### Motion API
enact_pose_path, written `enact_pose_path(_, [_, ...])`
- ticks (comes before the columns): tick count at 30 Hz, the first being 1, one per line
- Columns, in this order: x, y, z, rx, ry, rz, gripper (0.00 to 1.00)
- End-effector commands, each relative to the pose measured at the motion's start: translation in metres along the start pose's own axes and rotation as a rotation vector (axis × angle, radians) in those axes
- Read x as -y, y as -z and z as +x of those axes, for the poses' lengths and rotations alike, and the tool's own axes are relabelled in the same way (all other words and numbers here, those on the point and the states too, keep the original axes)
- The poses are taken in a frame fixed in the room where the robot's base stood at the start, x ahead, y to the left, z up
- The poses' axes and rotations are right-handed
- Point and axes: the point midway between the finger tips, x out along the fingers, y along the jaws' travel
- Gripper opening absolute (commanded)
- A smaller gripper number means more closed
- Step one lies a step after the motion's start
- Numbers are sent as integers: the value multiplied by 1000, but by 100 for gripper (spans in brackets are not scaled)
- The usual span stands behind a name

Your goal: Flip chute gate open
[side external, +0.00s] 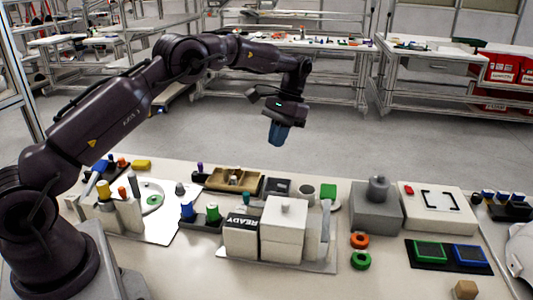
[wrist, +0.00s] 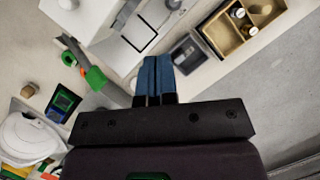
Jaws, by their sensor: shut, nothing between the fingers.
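My gripper (side external: 277,138) hangs high above the back edge of the bench, with its blue fingers shut and empty, pointing down. In the wrist view the blue fingers (wrist: 155,70) lie side by side and touch nothing. A white box (side external: 284,230) with a small knob on top stands at the front middle of the bench. A block with a dark sloped top marked READY (side external: 241,222) stands against its left side. A thin pale upright plate (side external: 326,220) stands at its right side. I cannot tell which part is the chute gate or whether it is open.
A tan divided tray (side external: 235,180) lies at the back, left of the white box. A grey block (side external: 376,205) and a white box with a red button (side external: 435,208) stand to the right. The air around my gripper is clear.

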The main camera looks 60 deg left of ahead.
Motion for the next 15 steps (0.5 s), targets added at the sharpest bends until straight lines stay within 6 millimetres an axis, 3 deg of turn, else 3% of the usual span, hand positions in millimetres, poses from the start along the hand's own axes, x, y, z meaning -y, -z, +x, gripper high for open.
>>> enact_pose_path(8, [-2,3,14,5,0,0,0])
enact_pose_path(15, [-2,2,63,8,0,0,0])
